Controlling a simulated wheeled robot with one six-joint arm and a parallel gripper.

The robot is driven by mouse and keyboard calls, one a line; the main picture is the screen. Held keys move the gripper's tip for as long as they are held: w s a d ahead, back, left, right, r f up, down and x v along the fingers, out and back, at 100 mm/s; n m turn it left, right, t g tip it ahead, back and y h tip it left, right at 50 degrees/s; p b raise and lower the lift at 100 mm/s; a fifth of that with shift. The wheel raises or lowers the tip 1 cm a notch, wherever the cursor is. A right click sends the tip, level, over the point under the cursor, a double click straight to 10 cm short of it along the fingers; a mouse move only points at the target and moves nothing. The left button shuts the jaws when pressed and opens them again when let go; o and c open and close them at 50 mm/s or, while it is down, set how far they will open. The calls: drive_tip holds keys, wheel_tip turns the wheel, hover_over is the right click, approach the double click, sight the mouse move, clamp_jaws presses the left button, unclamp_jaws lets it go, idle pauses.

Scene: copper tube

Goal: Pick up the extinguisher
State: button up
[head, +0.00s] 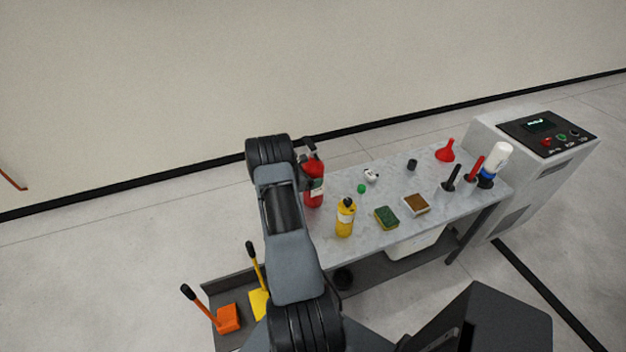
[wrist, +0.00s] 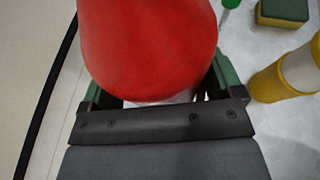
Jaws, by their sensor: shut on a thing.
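The red extinguisher (head: 314,190) stands upright at the left end of the grey table (head: 376,241), with a black handle on top and a pale label. In the wrist view its red body (wrist: 150,45) fills the upper middle, between the green fingers of my gripper (wrist: 165,95). My gripper is shut on the extinguisher. In the head view my arm hides the gripper and part of the extinguisher's left side. I cannot tell whether its base touches the table.
A yellow bottle (head: 346,218) stands close by on the right. A control cabinet (head: 545,150) stands at the table's right end.

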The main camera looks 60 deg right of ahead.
drive_tip(key=c, duration=0.5)
drive_tip(key=shift+d+r, duration=0.1)
drive_tip(key=shift+r, duration=0.05)
drive_tip(key=shift+r, duration=0.15)
